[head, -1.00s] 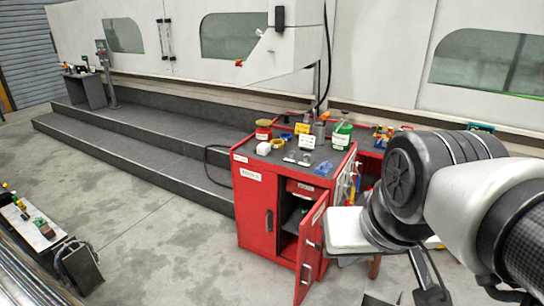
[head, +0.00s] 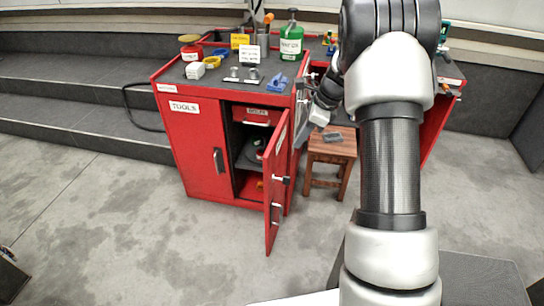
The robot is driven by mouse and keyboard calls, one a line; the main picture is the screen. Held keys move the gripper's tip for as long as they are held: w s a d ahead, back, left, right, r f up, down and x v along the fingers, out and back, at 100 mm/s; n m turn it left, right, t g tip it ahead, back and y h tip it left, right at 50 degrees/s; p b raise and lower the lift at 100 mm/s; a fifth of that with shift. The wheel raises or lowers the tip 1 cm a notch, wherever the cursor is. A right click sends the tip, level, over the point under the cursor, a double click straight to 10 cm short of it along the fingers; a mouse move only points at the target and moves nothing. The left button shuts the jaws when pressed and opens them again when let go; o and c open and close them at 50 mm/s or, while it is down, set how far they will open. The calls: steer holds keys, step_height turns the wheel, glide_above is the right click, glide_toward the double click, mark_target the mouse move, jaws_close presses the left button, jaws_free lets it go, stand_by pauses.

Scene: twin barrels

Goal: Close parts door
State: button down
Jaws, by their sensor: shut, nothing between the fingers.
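The red cabinet (head: 194,155) stands left of centre, with a left door marked TOOLS that is shut. Its right door (head: 277,190) is open and swung out toward me, seen nearly edge-on, with a handle low on it. No label on this door is readable from here. My gripper (head: 302,141) is small in view, to the right of the open door's upper part, pointing down and left. It is shut and empty. It appears apart from the door, though the exact gap is hard to judge.
Inside the cabinet are a red drawer (head: 250,115) and dark items on a shelf. A wooden stool (head: 329,153) stands behind and right of the door. Bottles, signs and small parts crowd the cabinet top. The floor (head: 130,240) in front is clear.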

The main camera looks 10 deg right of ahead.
steer(key=w+a+r+b+x, duration=0.1)
steer(key=a+b+x, duration=0.1)
steer(key=x, duration=1.1)
steer(key=shift+w+f+m+b, duration=0.25)
steer(key=shift+w+m+b, duration=0.15)
steer(key=shift+b, duration=0.4)
steer(key=shift+a, duration=0.2)
